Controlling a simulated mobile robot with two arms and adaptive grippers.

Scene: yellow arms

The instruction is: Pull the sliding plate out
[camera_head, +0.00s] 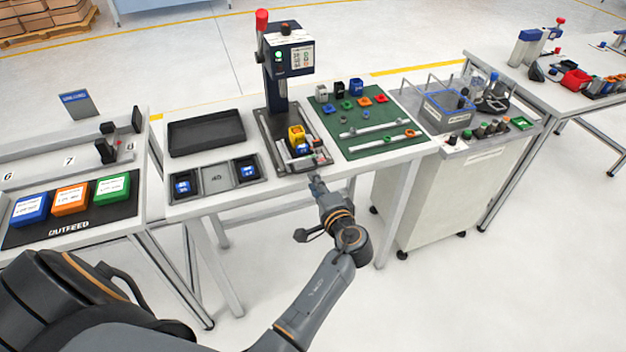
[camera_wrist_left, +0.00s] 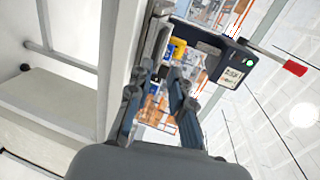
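The press (camera_head: 280,65) stands at the back of the middle table, with a red-tipped lever and a dark column. The sliding plate (camera_head: 282,153) lies low at its base, bearing a yellow and blue part (camera_head: 297,137); its exact outline is hard to tell. My left gripper (camera_head: 316,180) is at the table's front edge, just in front of the plate. In the left wrist view its fingers (camera_wrist_left: 160,78) are apart, with the yellow part (camera_wrist_left: 178,48) and the press head (camera_wrist_left: 232,62) beyond them. Contact with the plate cannot be told. My right gripper is not in view.
A black tray (camera_head: 206,133) and a dark bin row (camera_head: 216,178) lie left of the press. A green mat (camera_head: 372,125) with small coloured parts lies right. A cabinet (camera_head: 450,190) stands beside the table. The floor in front is clear.

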